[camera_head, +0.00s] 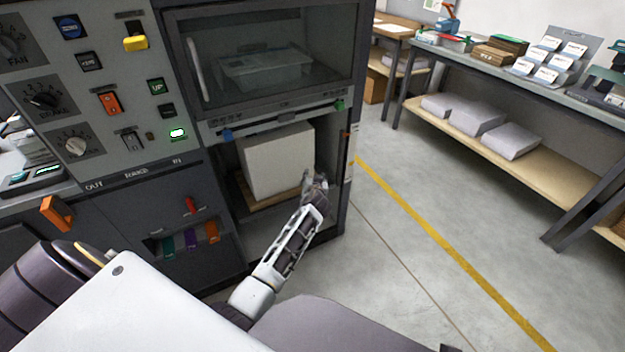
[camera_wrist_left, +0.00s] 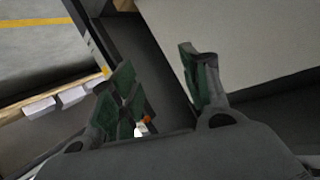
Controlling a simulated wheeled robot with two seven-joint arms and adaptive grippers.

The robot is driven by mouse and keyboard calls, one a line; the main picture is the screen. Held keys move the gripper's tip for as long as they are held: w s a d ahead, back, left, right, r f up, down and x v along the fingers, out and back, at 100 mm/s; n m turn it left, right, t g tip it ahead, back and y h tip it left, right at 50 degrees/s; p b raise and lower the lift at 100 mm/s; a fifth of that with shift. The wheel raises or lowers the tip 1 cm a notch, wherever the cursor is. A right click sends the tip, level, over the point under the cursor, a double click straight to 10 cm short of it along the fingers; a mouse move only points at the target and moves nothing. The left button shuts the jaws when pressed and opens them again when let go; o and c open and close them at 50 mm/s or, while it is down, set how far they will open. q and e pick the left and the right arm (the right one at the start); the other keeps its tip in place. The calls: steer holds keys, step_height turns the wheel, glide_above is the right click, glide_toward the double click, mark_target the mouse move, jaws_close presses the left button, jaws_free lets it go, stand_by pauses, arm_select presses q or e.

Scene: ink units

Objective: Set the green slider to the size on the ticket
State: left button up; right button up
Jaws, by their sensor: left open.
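The green slider (camera_head: 340,104) sits at the right end of the scale rail (camera_head: 280,118) below the glass door. A blue slider (camera_head: 228,134) sits near the rail's left end. My left gripper (camera_head: 315,182) is below the green slider, apart from it, in front of the lower bay's right side. In the left wrist view the left gripper (camera_wrist_left: 164,88) is open, with green pads and nothing held. I cannot make out a ticket or the scale's marks. My right gripper is out of view.
A large pale block (camera_head: 277,160) stands on a wooden board in the lower bay, close to the left gripper. The control panel (camera_head: 105,95) is on the left. A workbench (camera_head: 500,72) stands at the right. The floor between is clear, with a yellow line (camera_head: 430,230).

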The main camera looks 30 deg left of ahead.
arm_select(q)
steer(key=shift+s+f, duration=0.25)
steer(key=shift+s, duration=0.2)
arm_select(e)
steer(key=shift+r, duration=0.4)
arm_select(q)
steer(key=shift+f, duration=0.1)
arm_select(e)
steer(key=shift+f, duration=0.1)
